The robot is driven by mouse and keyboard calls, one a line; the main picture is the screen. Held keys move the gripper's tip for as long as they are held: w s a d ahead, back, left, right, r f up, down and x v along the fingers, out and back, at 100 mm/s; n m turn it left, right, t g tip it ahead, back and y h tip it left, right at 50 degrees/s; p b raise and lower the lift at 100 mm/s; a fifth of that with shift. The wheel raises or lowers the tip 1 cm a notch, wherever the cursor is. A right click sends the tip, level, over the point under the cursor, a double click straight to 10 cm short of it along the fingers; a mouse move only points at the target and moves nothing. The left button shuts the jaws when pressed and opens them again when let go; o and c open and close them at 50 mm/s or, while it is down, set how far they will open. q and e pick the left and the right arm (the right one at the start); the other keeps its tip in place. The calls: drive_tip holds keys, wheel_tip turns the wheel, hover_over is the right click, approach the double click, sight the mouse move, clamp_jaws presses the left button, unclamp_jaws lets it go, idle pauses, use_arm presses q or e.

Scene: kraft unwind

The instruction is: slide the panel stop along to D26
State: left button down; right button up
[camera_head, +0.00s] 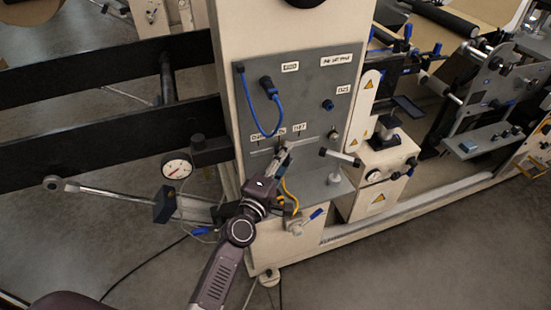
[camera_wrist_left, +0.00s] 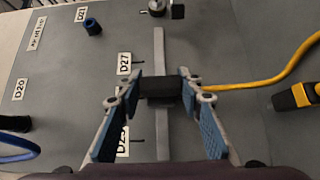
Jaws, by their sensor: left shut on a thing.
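The panel stop is a black block (camera_wrist_left: 160,89) on a straight grey rail (camera_wrist_left: 159,50) fixed to the grey panel (camera_wrist_left: 60,65). My left gripper (camera_wrist_left: 161,86) is shut on it, one blue-padded finger at each side. In the wrist view, the stop sits just below the D27 label (camera_wrist_left: 124,63). A lower label (camera_wrist_left: 122,140) is partly hidden by the left finger, so its last digit is unclear. In the head view, my left gripper (camera_head: 281,160) is at the panel's lower part and hides the stop. My right gripper is not in view.
A yellow cable (camera_wrist_left: 245,82) runs beside the right finger to a black and yellow plug (camera_wrist_left: 295,96). A blue cable (camera_head: 252,108) loops down the panel. A grey handle (camera_head: 341,157) sticks out right of my gripper. A dial gauge (camera_head: 176,169) hangs at left.

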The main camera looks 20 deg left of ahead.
use_arm(q)
drive_tip(key=shift+s+a, duration=0.1)
drive_tip(key=shift+a, duration=0.05)
drive_tip(key=c, duration=1.3)
unclamp_jaws()
drive_tip(key=s, duration=0.4)
drive_tip(key=s+a, duration=0.1)
drive_tip(key=s, duration=0.3)
drive_tip(key=s+a, duration=0.1)
drive_tip(key=s, duration=0.2)
drive_tip(key=shift+s+a, duration=0.1)
drive_tip(key=shift+s, duration=0.3)
